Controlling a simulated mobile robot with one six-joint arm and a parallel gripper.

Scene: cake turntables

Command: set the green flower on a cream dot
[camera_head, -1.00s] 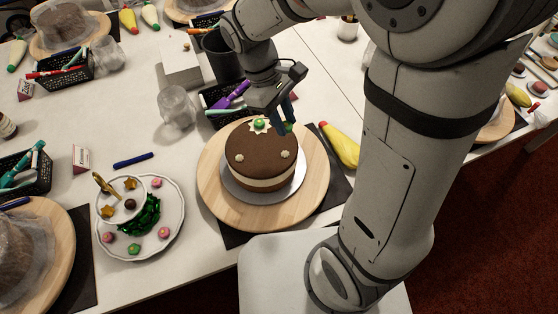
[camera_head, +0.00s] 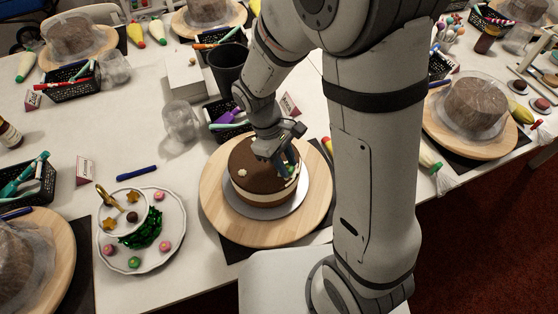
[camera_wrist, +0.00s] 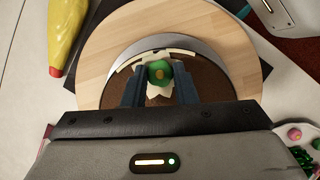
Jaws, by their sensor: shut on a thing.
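The cake (camera_head: 248,160) is brown on top with a cream band, on a round wooden turntable (camera_head: 222,217). A cream dot (camera_head: 242,173) shows bare on its left side. My gripper (camera_head: 287,168) is low over the right side of the cake top. In the wrist view its two dark fingers are shut on the green flower (camera_wrist: 159,72). A white, scalloped cream dot (camera_wrist: 160,92) shows directly below the flower and sticks out around it. I cannot tell whether flower and dot touch. My gripper hides part of the cake top.
A glass (camera_head: 181,122), a dark cup (camera_head: 228,70) and a black pen basket (camera_head: 216,108) stand behind. A yellow piping bag (camera_wrist: 66,32) lies close beside the turntable.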

